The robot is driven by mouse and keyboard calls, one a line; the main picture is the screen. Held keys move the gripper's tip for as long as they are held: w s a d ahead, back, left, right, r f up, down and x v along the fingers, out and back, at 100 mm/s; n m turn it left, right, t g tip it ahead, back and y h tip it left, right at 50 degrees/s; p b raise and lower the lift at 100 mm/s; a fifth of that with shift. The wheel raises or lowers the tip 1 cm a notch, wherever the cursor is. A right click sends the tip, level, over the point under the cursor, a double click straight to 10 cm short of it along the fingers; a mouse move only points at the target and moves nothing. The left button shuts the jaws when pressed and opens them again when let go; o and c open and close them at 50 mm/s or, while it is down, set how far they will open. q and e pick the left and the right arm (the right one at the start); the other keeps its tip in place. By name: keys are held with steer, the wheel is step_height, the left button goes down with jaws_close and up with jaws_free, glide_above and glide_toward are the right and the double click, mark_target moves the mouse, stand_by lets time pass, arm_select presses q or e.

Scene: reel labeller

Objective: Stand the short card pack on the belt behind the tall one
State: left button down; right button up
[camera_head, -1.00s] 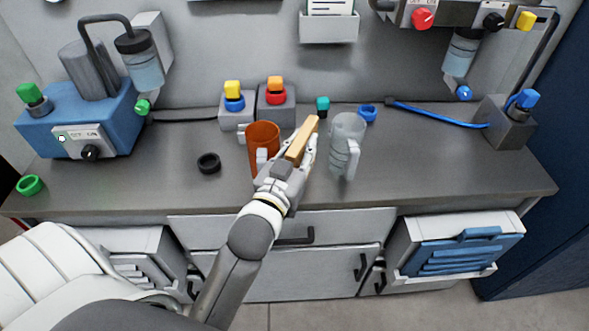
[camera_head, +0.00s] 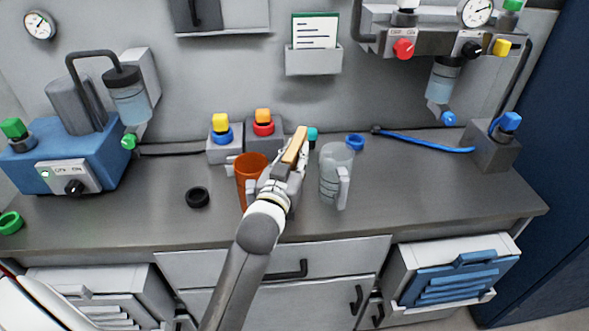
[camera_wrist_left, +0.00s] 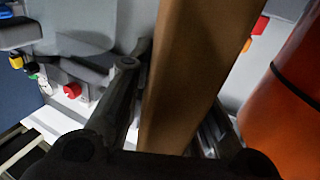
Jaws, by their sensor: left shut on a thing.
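My left gripper (camera_head: 287,165) is shut on a long tan block (camera_head: 296,146), which may be a card pack; I cannot tell if it is the short one. The block tilts up and away, above the worktop between an orange cup (camera_head: 247,184) and a clear mug (camera_head: 329,184). In the left wrist view the brown block (camera_wrist_left: 187,70) stands between the fingers, with the orange cup (camera_wrist_left: 290,110) close at the right. I see no belt and no second pack. My right gripper is not in view.
The grey worktop (camera_head: 400,200) is clear to the right of the mug. A black ring (camera_head: 198,197) lies left of the cup. Button boxes (camera_head: 224,147) stand behind, a blue machine (camera_head: 65,160) at the left, and a blue cable (camera_head: 430,143) at the back right.

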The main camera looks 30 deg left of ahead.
arm_select(q)
steer(key=shift+f, duration=1.6)
steer(key=shift+f, duration=0.15)
steer(key=c, duration=1.3)
jaws_free()
